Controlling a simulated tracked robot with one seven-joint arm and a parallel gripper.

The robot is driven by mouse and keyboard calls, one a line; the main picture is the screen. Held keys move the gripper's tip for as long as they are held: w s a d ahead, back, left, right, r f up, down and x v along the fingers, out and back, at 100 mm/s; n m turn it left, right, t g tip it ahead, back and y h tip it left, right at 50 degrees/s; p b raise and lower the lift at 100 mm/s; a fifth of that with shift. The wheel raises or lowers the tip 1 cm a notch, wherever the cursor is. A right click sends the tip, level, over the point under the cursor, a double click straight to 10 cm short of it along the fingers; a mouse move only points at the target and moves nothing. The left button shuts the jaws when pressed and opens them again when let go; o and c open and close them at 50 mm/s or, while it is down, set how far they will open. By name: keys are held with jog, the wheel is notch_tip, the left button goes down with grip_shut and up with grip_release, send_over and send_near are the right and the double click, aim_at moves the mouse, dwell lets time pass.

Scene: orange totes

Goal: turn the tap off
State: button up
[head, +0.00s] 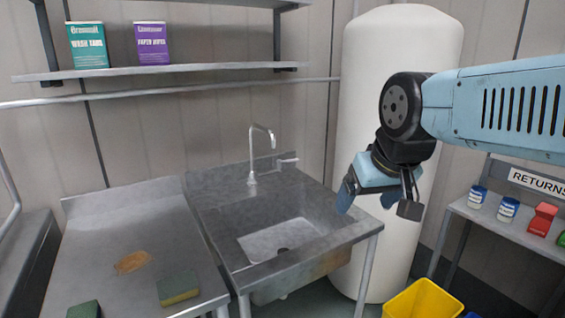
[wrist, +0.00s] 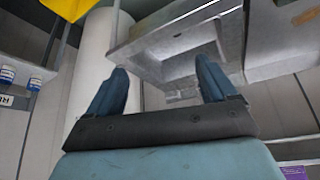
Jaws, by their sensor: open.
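The tap (head: 264,135) is a thin metal gooseneck spout at the back of the steel sink (head: 255,207). A small pale lever (head: 287,160) stands to the right of the spout's base. Whether water runs is too fine to tell. My gripper (head: 350,190) hangs in the air to the right of the tap, before the white tank. In the wrist view my gripper (wrist: 165,85) shows two blue fingers spread apart with nothing between them. The sink (wrist: 200,35) shows upside down beyond the fingers.
A tall white tank (head: 385,70) stands right of the sink. A steel counter (head: 130,215) with sponges (head: 178,290) lies to the left. A shelf (head: 180,72) holds two boxes above. A yellow bin (head: 425,300) and a returns shelf (head: 500,225) stand at the right.

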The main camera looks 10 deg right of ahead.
jog(key=w+t, duration=0.1)
jog(key=w, duration=0.6)
jog(key=w+t, duration=0.1)
jog(key=w, duration=0.6)
jog(key=w+r+t, duration=0.1)
jog(key=w, duration=0.6)
jog(key=shift+d, duration=0.35)
jog(key=c, duration=1.2)
jog(key=w+f+t, duration=0.1)
jog(key=w, duration=0.4)
jog(key=w+f+t, duration=0.1)
jog(key=w, duration=0.5)
jog(key=w+f+n+t, duration=0.1)
jog(key=w+f, duration=0.1)
jog(key=w, duration=0.3)
jog(key=shift+w+d, duration=0.2)
jog(key=shift+d, duration=0.1)
grip_shut()
jog(key=w+d+f+t, duration=0.3)
jog(key=w+f+t, duration=0.3)
jog(key=w+f, duration=1.45)
jog(key=shift+m+y, duration=0.3)
jog(key=w, duration=1.3)
jog(key=shift+w+a, duration=0.25)
jog(key=shift+w, duration=0.1)
